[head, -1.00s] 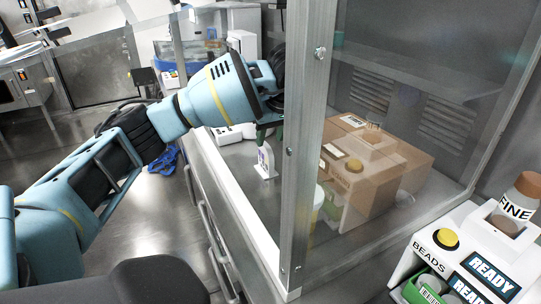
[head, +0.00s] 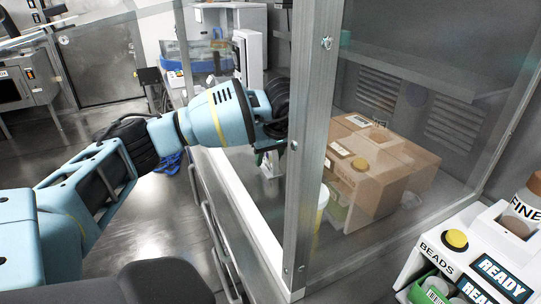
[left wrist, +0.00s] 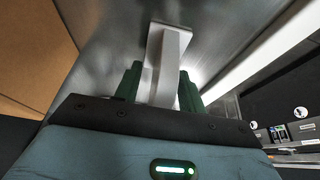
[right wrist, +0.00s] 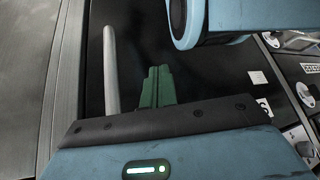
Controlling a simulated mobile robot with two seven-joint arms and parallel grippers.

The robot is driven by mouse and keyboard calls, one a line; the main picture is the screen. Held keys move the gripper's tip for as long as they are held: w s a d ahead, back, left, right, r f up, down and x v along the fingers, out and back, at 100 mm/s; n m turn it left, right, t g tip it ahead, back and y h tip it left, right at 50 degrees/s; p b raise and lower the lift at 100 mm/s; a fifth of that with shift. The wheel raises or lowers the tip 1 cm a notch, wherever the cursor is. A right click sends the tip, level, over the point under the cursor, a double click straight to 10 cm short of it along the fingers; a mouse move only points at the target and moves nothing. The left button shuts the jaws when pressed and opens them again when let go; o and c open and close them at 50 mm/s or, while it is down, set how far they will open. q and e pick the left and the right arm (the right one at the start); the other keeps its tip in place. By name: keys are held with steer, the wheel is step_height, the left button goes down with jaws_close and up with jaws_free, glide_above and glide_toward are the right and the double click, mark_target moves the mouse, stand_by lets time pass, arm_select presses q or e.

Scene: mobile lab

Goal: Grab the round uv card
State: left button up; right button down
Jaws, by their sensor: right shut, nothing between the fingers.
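I cannot clearly make out a round uv card. A white upright piece on a flat foot (head: 269,168) stands on the metal counter, partly hidden by my left gripper (head: 268,151). In the left wrist view this white piece (left wrist: 168,55) stands between the green fingers of my left gripper (left wrist: 159,88). The fingers are open, one on each side, with gaps visible. Whether it holds the card I cannot tell. My right gripper (right wrist: 157,88) has its green fingers together, empty, in the right wrist view; it does not show in the head view.
A metal post (head: 312,130) and clear panel stand close right of my left gripper. Behind the panel is a brown box-like machine (head: 385,170) with a yellow button. A white BEADS machine (head: 470,235) stands at lower right. Open floor (head: 150,240) lies left of the counter.

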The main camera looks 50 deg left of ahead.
arm_select(q)
steer(key=shift+c, duration=0.3)
jaws_close()
steer(key=shift+r, duration=0.15)
steer(key=shift+r, duration=0.25)
step_height(320, 180, up, 3)
steer(key=shift+r, duration=0.1)
steer(key=s+d+r, duration=0.1)
steer(key=s+d, duration=0.2)
steer(key=s, duration=1.2)
steer(key=shift+s, duration=0.4)
